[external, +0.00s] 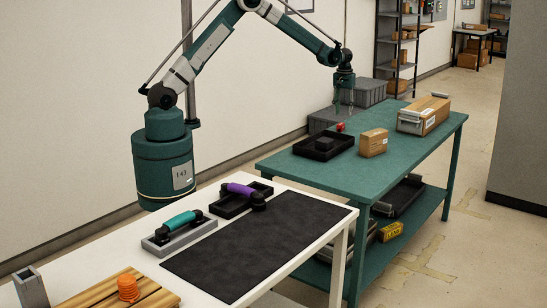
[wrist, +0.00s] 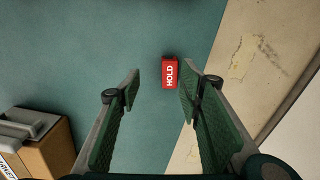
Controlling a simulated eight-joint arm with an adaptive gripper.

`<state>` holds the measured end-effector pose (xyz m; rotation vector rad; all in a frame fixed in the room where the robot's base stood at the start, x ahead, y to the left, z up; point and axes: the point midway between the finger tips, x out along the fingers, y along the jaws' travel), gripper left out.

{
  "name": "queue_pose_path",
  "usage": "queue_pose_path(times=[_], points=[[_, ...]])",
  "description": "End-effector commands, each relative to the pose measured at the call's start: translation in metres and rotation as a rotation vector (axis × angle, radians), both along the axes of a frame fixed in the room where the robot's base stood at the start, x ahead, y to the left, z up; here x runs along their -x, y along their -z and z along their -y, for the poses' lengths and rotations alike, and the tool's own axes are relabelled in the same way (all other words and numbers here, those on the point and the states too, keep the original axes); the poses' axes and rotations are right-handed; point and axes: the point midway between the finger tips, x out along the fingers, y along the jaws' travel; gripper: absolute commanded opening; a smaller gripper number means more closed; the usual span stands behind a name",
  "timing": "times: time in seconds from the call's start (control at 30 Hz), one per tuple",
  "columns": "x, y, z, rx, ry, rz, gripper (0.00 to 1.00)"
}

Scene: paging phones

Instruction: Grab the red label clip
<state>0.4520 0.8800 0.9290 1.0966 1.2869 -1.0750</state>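The red label clip (wrist: 169,73) lies on the green table and reads "HOLD" in white in the wrist view. It also shows as a small red spot (external: 340,127) near the table's far-left edge in the external view. My gripper (wrist: 160,92) is open and empty, its two green-padded fingers spread wide. The clip appears between and just beyond the fingertips, nearer the right one, and apart from both. In the external view my gripper (external: 344,108) hangs pointing down above the clip. The exact height over it is hard to tell.
The green table (external: 290,165) also holds a black tray (external: 313,154), a small cardboard box (external: 373,143) and a larger box with a grey top (external: 423,115). Grey crates (external: 366,92) stand behind. The white table (external: 325,210) in front carries two handsets. Table around the clip is clear.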

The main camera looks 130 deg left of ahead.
Motion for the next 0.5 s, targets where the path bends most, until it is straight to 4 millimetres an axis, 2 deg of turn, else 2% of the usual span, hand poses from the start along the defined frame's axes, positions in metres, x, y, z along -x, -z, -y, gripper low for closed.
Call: queue_pose_path(times=[0.1, 0.2, 0.5], points=[[0.013, 0.012, -0.012, 0.008, -0.026, -0.003, 0.37], [0.018, 0.017, -0.016, 0.011, -0.036, -0.005, 0.37], [0.019, 0.018, -0.017, 0.012, -0.039, -0.006, 0.37]])
